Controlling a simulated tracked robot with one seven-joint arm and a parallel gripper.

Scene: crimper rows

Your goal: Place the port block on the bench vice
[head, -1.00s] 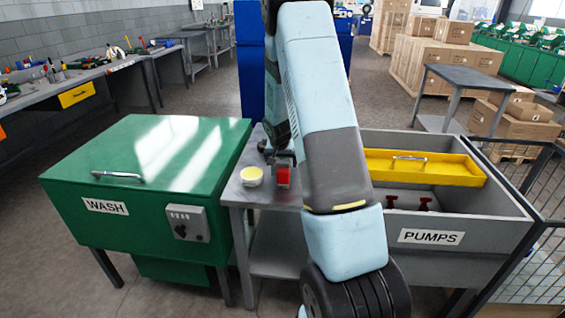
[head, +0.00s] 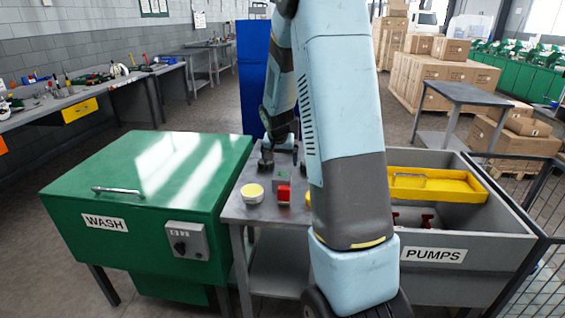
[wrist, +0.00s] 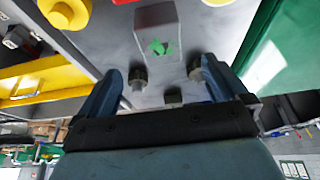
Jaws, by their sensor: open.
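A grey block with a green star-shaped part (head: 282,177) stands on the small grey table; in the wrist view it also shows (wrist: 157,38), ahead of my fingertips. I take it to be the port block, though this is not certain. A red block (head: 284,194) sits just in front of it. I cannot make out a bench vice for sure; part of the table is hidden behind my arm.
A white-and-yellow round piece (head: 253,192) lies left of the red block. The green WASH cabinet (head: 140,190) stands left, the grey PUMPS bin (head: 480,248) with a yellow tray (head: 440,187) right. A mesh fence (head: 545,205) closes the right.

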